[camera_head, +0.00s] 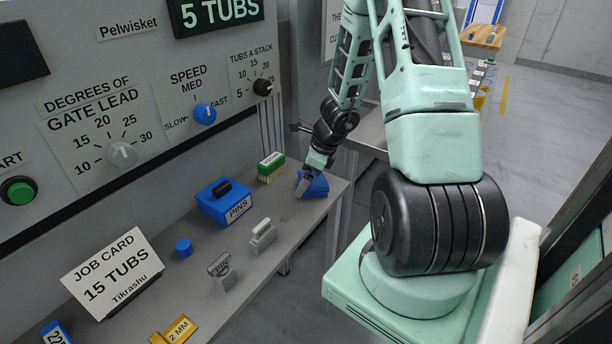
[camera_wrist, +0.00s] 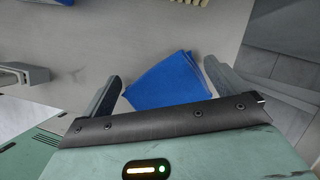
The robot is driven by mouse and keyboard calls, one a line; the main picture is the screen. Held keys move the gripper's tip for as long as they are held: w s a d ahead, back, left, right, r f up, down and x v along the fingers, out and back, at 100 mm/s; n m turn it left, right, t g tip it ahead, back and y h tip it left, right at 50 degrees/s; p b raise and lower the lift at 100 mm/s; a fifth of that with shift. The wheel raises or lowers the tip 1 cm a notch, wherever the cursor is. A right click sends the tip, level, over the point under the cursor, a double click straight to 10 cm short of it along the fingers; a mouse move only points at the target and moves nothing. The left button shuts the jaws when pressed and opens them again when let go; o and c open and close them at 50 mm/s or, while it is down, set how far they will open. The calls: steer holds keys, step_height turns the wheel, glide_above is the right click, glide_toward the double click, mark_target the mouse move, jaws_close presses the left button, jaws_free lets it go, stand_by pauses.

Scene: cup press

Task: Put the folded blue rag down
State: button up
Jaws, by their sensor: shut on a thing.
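The folded blue rag (camera_head: 318,187) is at the far right end of the grey shelf in the head view, at my gripper (camera_head: 306,182). In the wrist view the blue rag (camera_wrist: 168,82) lies between the two fingers of my gripper (camera_wrist: 168,78), with folded layers showing. My gripper is shut on the rag, with the fingers apart by its width. The rag is at or just above the shelf top; I cannot tell whether it touches. Its near part is hidden behind the gripper body in the wrist view.
The grey shelf (camera_head: 290,225) also holds a green-topped brush (camera_head: 271,166), a blue PINS box (camera_head: 224,203), a blue cylinder (camera_head: 184,247), grey metal blocks and a job card (camera_head: 112,272). The panel wall rises behind. The shelf's right edge is close to the rag.

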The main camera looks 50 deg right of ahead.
mark_target(322, 181)
steer(key=o, duration=0.9)
steer(key=shift+c, duration=0.2)
steer(key=shift+d+r+p, duration=0.1)
steer(key=shift+r+p, duration=0.35)
steer(key=shift+p, duration=0.05)
steer(key=p+v, duration=0.3)
steer(key=v, duration=0.8)
steer(key=shift+s+r, duration=0.2)
steer(key=a+r+n+g+y, duration=0.1)
steer(key=a+r+n+g, duration=0.15)
steer(key=a+n, duration=0.95)
steer(key=a+r+n+g+y, duration=0.1)
steer(key=a+r+n, duration=0.45)
steer(key=a, duration=1.05)
steer(key=s+a+r+n+h, duration=0.2)
steer(key=s+a+n, duration=1.1)
steer(key=n, duration=0.7)
steer(key=shift+s+a+r+n+h, duration=0.25)
steer(key=shift+s+r+n+h, duration=0.1)
steer(key=shift+s+h, duration=0.4)
steer(key=shift+w+g, duration=0.1)
steer(key=shift+g, duration=0.15)
